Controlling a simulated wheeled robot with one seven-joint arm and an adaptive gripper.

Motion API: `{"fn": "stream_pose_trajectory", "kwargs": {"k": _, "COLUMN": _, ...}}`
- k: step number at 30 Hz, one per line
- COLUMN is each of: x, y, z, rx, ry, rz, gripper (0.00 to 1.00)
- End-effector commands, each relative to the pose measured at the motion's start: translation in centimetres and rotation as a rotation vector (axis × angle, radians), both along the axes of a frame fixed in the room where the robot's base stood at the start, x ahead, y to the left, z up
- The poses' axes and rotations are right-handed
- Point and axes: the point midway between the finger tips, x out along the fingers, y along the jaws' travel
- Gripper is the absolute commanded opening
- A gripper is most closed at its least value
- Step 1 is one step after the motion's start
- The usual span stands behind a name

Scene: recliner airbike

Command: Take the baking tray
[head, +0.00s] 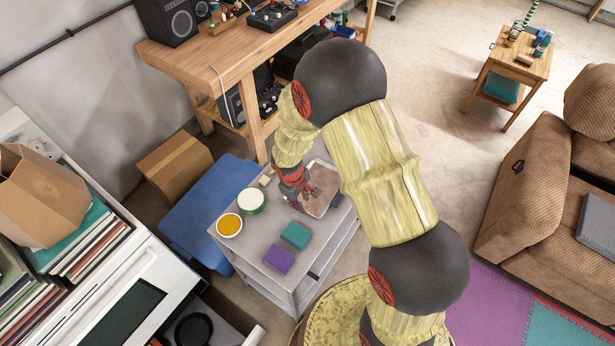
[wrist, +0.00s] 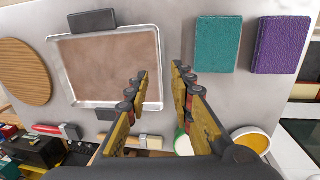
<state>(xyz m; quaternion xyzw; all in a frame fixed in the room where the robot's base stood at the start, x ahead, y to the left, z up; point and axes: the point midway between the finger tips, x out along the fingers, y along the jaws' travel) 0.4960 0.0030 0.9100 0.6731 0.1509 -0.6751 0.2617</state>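The baking tray (wrist: 105,68) is a shallow rectangle with a silver rim and a flat brown inside. It lies on the grey top of a cart. A dark block-shaped piece shows at each of two opposite edges in the wrist view. In the head view the tray (head: 325,188) is partly hidden by my arm. My gripper (wrist: 160,72) is open, with its fingertips apart and nothing between them. In the wrist view the fingers appear beside the tray's right edge, the left one overlapping its lower right corner. In the head view my gripper (head: 294,190) is at the tray's left side; its height is unclear.
On the grey cart (head: 240,243) are a teal book (head: 296,235), a purple book (head: 279,259), a yellow-filled bowl (head: 229,225) and a green-rimmed round container (head: 251,201). A round wooden board (wrist: 24,72) lies beyond the tray. A wooden workbench (head: 215,65) stands behind.

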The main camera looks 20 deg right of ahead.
Motion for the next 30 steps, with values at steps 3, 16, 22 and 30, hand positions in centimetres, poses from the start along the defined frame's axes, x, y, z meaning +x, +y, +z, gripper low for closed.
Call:
{"fn": "stream_pose_trajectory", "kwargs": {"k": 3, "x": 1.1, "y": 0.3, "z": 0.0, "rx": 0.011, "ry": -0.035, "rz": 0.032, "gripper": 0.23}}
{"fn": "stream_pose_trajectory", "kwargs": {"k": 16, "x": 1.6, "y": 0.2, "z": -3.5, "rx": 0.015, "ry": -0.04, "rz": 0.038, "gripper": 0.23}}
{"fn": "stream_pose_trajectory", "kwargs": {"k": 22, "x": 1.9, "y": 0.1, "z": -6.4, "rx": 0.016, "ry": -0.04, "rz": 0.037, "gripper": 0.23}}
{"fn": "stream_pose_trajectory", "kwargs": {"k": 30, "x": 2.1, "y": -0.1, "z": -7.5, "rx": 0.015, "ry": -0.043, "rz": 0.037, "gripper": 0.23}}
